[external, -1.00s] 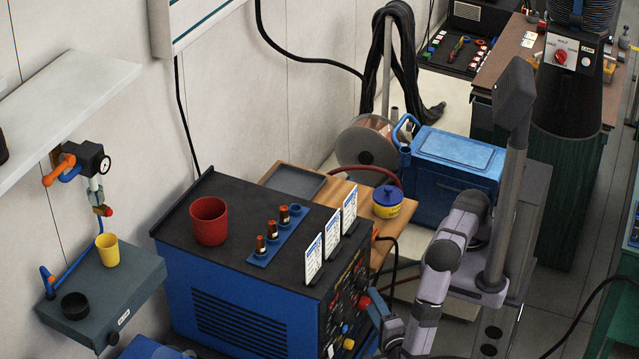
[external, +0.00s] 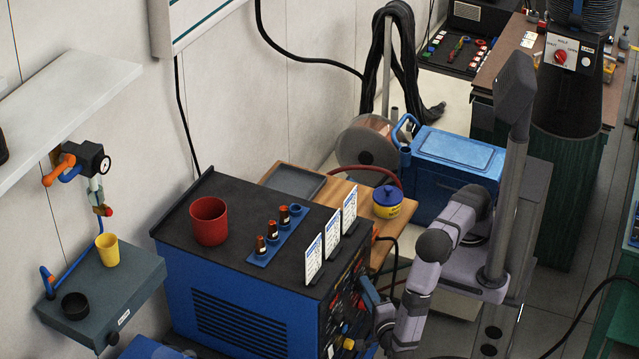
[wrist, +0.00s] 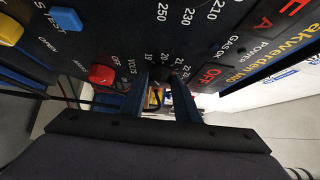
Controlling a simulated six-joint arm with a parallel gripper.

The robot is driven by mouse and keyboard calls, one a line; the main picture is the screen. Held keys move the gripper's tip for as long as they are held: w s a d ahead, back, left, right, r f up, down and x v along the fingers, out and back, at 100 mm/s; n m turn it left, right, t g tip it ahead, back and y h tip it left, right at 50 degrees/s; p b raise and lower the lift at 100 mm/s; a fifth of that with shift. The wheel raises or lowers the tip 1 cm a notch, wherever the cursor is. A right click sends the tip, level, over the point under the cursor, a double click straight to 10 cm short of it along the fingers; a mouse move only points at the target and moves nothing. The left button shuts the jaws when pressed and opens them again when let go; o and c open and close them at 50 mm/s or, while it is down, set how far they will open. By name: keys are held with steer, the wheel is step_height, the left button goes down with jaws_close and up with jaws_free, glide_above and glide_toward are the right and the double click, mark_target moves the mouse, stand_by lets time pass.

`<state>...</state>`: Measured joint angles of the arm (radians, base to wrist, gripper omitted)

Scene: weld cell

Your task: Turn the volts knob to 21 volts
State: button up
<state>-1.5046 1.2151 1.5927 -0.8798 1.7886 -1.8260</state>
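The control panel is on the front of the blue welding machine (external: 232,298). In the wrist view the label VOLTS and a scale with marks around 19 to 23 (wrist: 165,62) lie just beyond my fingertips. My gripper (wrist: 160,85) has its two blue fingers at that scale, with a narrow gap between them. The volts knob itself is not clearly seen; the fingers hide its place, and I cannot read its setting. In the external view my gripper (external: 367,291) is close against the panel. I cannot tell whether the fingers grip the knob.
A red knob (wrist: 102,74), a blue knob (wrist: 66,19) and a yellow knob (wrist: 10,30) sit to the left on the panel. A red cup (external: 209,222) and upright white cards (external: 331,234) stand on the machine top. A blue cooler-like box (external: 455,165) stands behind my arm.

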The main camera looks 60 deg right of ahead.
steer(key=shift+r+p, duration=0.2)
steer(key=shift+p, duration=0.3)
steer(key=m+g+y+p, duration=0.1)
steer(key=p, duration=0.2)
steer(key=r+m+g+y+p, duration=0.1)
steer(key=m+y+p, duration=0.1)
steer(key=p, duration=0.1)
steer(key=m+y+p, duration=0.1)
steer(key=y+p, duration=0.1)
steer(key=p, duration=0.1)
steer(key=shift+d+r+m+g+p, duration=0.3)
steer(key=shift+m+g+p, duration=0.05)
steer(key=shift+m+g, duration=0.05)
steer(key=shift+d+f+m+g+y+p, duration=0.15)
steer(key=shift+m+y+p, duration=0.2)
steer(key=shift+y, duration=0.35)
steer(key=shift+d+r+m+g+y+p, duration=0.15)
steer(key=shift+m+y+p, duration=0.2)
steer(key=shift+y, duration=0.35)
steer(key=shift+a+f, duration=0.1)
steer(key=shift+f, duration=0.05)
steer(key=o, duration=1)
steer(key=shift+o, duration=0.2)
